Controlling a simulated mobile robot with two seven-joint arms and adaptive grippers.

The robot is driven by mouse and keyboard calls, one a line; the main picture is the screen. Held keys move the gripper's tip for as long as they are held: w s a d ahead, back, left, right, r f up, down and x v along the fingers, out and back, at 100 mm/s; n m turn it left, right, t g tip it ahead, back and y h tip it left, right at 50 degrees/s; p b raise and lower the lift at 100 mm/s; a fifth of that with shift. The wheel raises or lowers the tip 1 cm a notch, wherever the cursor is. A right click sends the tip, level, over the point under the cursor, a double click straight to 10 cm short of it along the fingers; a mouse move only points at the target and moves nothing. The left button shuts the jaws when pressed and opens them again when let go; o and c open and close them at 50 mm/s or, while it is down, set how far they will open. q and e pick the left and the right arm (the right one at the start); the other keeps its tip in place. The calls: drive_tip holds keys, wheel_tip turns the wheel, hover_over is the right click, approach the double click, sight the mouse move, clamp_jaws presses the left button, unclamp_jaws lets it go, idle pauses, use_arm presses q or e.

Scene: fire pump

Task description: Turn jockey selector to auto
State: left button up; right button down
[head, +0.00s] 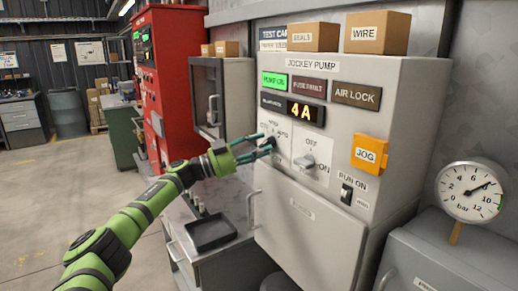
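The grey jockey pump cabinet (345,82) stands in the middle of the head view. Its jockey selector (269,141) is a dark knob at the panel's left, with HAND and AUTO lettering above it, partly hard to read. My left gripper (267,142) reaches it from the left. Its two teal fingers are apart, one above and one below the knob, with the tips at the panel. The knob is partly hidden by the fingers, so its exact pointing and any contact cannot be told. My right gripper is not in view.
An OFF/ON switch (305,162) sits just right of the selector. Lit displays, an orange JOG box (369,153) and a RUN-ON rocker (346,193) share the panel. A black tray (210,232) lies on the bench below. An open-looking grey box (207,98) stands left.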

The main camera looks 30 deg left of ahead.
use_arm(q)
drive_tip(key=v, duration=1.2)
idle(0.3)
drive_tip(key=w+f+n+t+y, duration=0.3)
drive_tip(key=f+n+y, duration=0.6)
drive_tip(key=f, duration=1.7)
drive_tip(key=s+d+f+n+g+y, duration=0.2)
drive_tip(key=s+f+g, duration=0.15)
drive_tip(key=f, duration=0.85)
drive_tip(key=s+d+f+n+g+y, duration=0.2)
drive_tip(key=s+f, duration=0.3)
drive_tip(key=f, duration=0.6)
drive_tip(key=s+d+f+n+g+y, duration=0.1)
drive_tip(key=s+d+f+g, duration=0.25)
drive_tip(key=s+f, duration=0.5)
drive_tip(key=s+d+f+n+g, duration=0.1)
drive_tip(key=s+d+f+g, duration=0.1)
drive_tip(key=s+d+f, duration=0.5)
drive_tip(key=s+d+f+g, duration=0.2)
drive_tip(key=s+d+f, duration=0.1)
drive_tip(key=s, duration=0.6)
drive_tip(key=s+d+f+g, duration=0.2)
drive_tip(key=s+d+f, duration=0.2)
drive_tip(key=s, duration=0.5)
drive_tip(key=s+d+f+n+g, duration=0.1)
drive_tip(key=s+d+f+g, duration=0.2)
drive_tip(key=s, duration=0.6)
drive_tip(key=shift+d+f+h, duration=0.3)
drive_tip(key=shift+d, duration=0.35)
